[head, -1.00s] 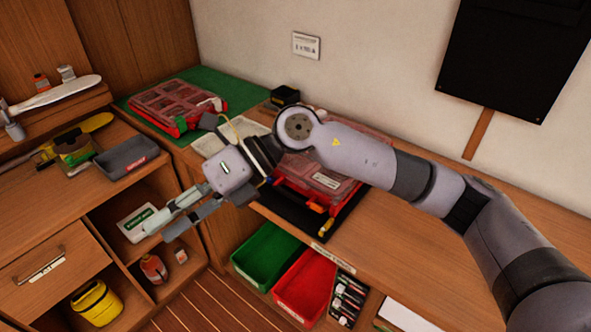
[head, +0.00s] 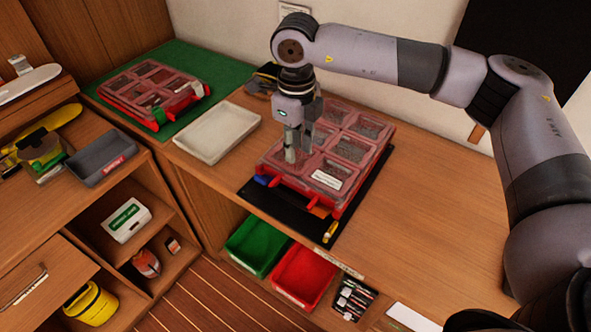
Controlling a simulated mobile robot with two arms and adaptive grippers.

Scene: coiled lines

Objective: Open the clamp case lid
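A red case with a clear compartmented lid (head: 352,132) lies on a black mat (head: 272,212) on the wooden counter. Its lid is down, with a white label too small to read and a blue latch (head: 261,181) at the front left. A second similar red case (head: 150,88) lies closed on a green mat at the back left; I cannot tell which is the clamp case. My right gripper (head: 291,157) points down at the left part of the nearer case, its fingertips at or just above the lid. Its finger gap is unclear. My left gripper is out of view.
A white tray (head: 217,133) sits left of the nearer case, with a dark yellow-marked object (head: 263,78) behind it. Green (head: 257,244) and red (head: 303,274) bins sit below the counter's front edge. The counter right of the case is clear.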

